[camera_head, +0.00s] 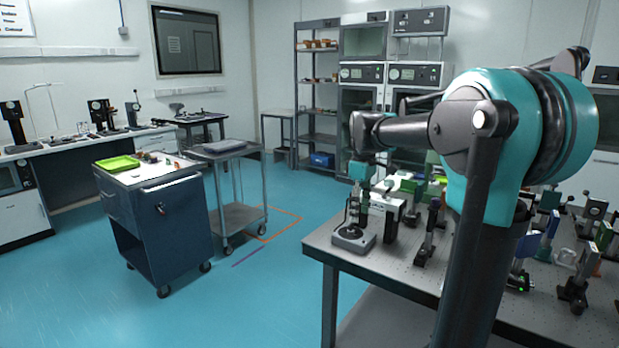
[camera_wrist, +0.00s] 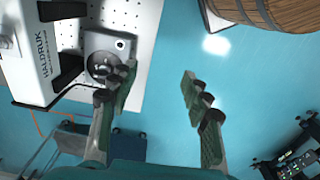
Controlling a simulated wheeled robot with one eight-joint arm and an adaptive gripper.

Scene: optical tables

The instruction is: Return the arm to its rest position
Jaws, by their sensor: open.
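My arm, teal and dark grey, reaches leftward over the perforated optical table (camera_head: 400,268) in the head view, with its wrist bent down. My gripper (camera_head: 356,208) hangs low near the table's left corner, over or beside a small grey square device (camera_head: 353,238); I cannot tell if they touch. In the wrist view my gripper (camera_wrist: 158,86) is open, with nothing between its two green-padded fingers but blue floor behind. The left finger overlaps the edge of the square device (camera_wrist: 105,42), which has a round plate on top.
A white instrument marked HALDRUK (camera_wrist: 40,50) stands beside the square device. Several optical mounts (camera_head: 432,232) crowd the table behind and right. A wooden barrel (camera_wrist: 268,12) shows in the wrist view.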

